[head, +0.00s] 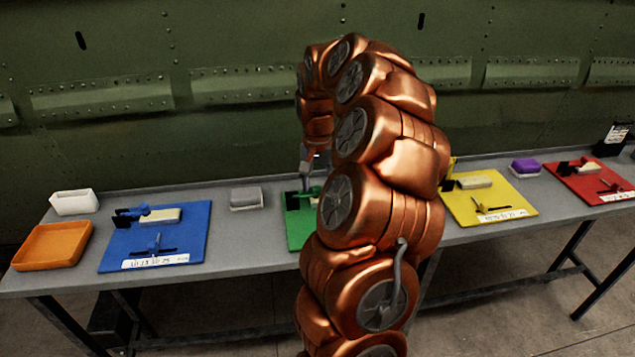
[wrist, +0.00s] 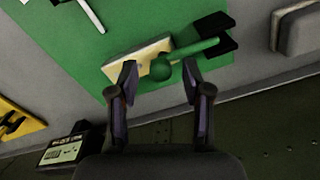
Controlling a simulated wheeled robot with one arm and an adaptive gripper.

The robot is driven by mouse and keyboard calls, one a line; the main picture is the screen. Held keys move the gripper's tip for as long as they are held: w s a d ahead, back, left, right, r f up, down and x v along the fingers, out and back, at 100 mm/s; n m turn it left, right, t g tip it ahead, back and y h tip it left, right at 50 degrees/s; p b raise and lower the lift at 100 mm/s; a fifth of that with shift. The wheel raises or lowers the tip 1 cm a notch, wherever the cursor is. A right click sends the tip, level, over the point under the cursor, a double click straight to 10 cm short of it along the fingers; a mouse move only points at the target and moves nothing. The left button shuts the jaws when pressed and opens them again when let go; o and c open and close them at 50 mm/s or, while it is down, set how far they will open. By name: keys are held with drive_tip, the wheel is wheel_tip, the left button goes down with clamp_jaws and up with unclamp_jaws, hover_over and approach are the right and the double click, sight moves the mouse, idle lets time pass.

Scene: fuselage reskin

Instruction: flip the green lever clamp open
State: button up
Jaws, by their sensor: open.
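The green lever clamp (wrist: 185,57) is mounted on the green board (wrist: 75,45) in the wrist view. Its lever has a round knob at one end, over a cream block (wrist: 138,62), and dark brackets at the other end. My gripper (wrist: 158,72) is open, with one finger on each side of the knob end of the lever. I cannot tell whether either finger touches it. In the head view my copper arm hides most of the green board (head: 296,230); only its left part and a bit of the green clamp (head: 312,192) show.
A blue board (head: 190,240) with a blue clamp, an orange tray (head: 50,245) and a white box (head: 75,202) stand to the left. A grey block (head: 246,197) lies left of the green board. Yellow (head: 505,195) and red (head: 580,180) boards are to the right. A green riveted wall (head: 230,50) rises behind.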

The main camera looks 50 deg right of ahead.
drive_tip(key=shift+f, duration=0.15)
drive_tip(key=shift+c, duration=0.4)
clamp_jaws()
